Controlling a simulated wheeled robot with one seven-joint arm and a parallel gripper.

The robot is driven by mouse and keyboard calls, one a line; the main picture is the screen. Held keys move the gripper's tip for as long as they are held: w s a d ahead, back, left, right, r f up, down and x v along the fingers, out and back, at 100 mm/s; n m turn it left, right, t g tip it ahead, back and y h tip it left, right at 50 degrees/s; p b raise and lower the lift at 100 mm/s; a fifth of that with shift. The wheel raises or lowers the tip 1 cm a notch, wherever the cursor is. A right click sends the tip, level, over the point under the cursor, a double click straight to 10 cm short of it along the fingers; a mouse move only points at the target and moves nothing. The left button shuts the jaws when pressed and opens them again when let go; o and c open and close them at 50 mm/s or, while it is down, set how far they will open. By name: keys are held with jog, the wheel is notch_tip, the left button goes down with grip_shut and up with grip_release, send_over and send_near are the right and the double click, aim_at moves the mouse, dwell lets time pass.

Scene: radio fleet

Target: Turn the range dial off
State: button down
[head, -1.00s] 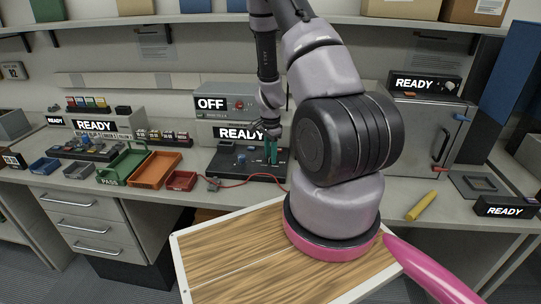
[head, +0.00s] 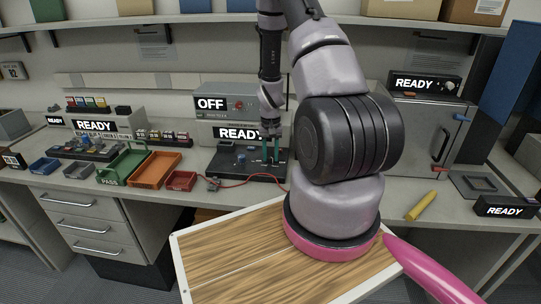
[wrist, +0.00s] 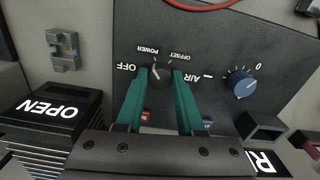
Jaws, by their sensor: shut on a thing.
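The range dial (wrist: 158,73) is a small dark knob with a pale mark on a black panel (wrist: 215,50). In the wrist view the words OFF, POWER, OFFSET and AIR stand around it upside down. The teal fingertips of my gripper (wrist: 161,73) sit on either side of the dial, shut on it. In the head view my gripper (head: 270,162) reaches down to the black bench unit (head: 225,166); the dial is hidden there. The exact heading of its mark is hard to tell.
A blue knob (wrist: 241,83) is beside the right finger. A red lead (head: 240,183) crosses the unit's front. Behind stand boxes showing OFF (head: 211,104) and READY (head: 237,133). Orange (head: 154,170) and red (head: 182,181) trays lie to the left.

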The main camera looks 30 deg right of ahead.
aim_at(271, 157)
jog(key=n, duration=0.5)
jog(key=shift+n, duration=2.5)
jog(key=c, duration=0.5)
grip_release()
jog(key=shift+r, duration=0.1)
notch_tip(271, 157, up, 11)
jog(key=shift+f, duration=0.2)
